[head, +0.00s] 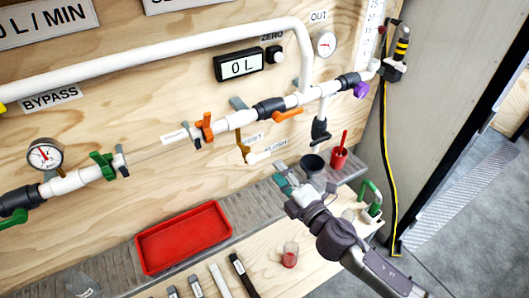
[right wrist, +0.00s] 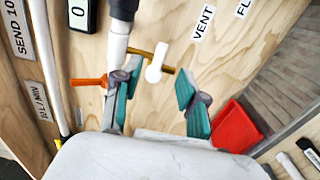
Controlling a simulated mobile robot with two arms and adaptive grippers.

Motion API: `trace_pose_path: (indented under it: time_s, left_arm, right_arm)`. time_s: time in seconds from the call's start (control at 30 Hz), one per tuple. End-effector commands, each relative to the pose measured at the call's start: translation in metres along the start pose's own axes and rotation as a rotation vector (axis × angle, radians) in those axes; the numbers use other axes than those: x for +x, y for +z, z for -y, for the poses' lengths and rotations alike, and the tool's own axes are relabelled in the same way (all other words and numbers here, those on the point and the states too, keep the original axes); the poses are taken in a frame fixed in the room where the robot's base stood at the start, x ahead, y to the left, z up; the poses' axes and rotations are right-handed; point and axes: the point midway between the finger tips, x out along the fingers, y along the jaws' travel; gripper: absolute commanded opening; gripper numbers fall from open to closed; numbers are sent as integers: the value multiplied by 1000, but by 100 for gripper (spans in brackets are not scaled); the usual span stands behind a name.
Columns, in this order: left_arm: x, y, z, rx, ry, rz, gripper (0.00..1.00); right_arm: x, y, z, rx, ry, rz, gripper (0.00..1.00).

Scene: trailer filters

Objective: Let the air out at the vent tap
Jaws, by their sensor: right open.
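The vent tap is a small white stub (head: 255,158) with a brass lever (head: 243,146), below the main pipe on the wooden panel. In the right wrist view, the white stub (right wrist: 154,73) and brass lever (right wrist: 167,69) show beside the VENT label (right wrist: 203,23). My right gripper (head: 284,176) is open and empty, below and right of the tap in the head view. In the right wrist view its teal fingers (right wrist: 157,80) stand on either side of the tap; contact is not visible. My left gripper is not seen.
A red tray (head: 184,237) sits on the grey shelf.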

Motion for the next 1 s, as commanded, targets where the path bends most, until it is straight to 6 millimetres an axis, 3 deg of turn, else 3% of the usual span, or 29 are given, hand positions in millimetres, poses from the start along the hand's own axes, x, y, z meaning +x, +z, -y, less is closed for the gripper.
trace_pose_path:
  time_s: [0.2, 0.4, 0.83, 1.0]
  left_arm:
    - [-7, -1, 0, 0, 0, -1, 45]
    - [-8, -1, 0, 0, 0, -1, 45]
    - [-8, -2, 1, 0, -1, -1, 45]
    - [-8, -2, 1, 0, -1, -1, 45]
  right_arm:
    - [47, 0, -2, 2, 1, 2, 42]
    - [74, 0, 0, 2, 1, 1, 42]
    - [83, 0, 1, 3, -1, 1, 42]
    - [83, 0, 1, 2, -1, 1, 13]
